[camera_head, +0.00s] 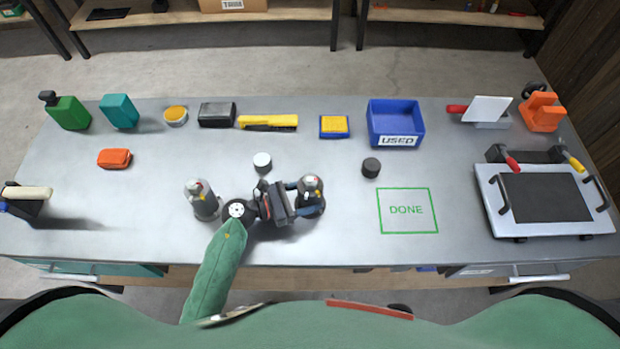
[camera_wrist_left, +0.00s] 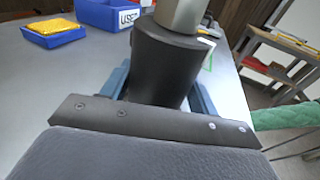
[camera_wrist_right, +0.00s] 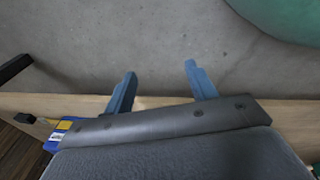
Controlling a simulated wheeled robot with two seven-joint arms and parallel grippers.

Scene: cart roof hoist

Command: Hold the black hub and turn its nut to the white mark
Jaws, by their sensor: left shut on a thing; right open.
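The black hub (camera_head: 312,204) stands upright on the table near its front edge, with a metal part and a red spot on top. My left gripper (camera_head: 303,188) is shut on its body from the left, with blue fingers on either side. In the left wrist view the hub (camera_wrist_left: 165,68) is a dark tapered body with a metal cylinder above it, cut off by the top edge.
A similar grey hub (camera_head: 205,205) stands left of my left wrist. A white-topped cap (camera_head: 262,162) and a black cap (camera_head: 371,167) are behind. Table is clear around the DONE square.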

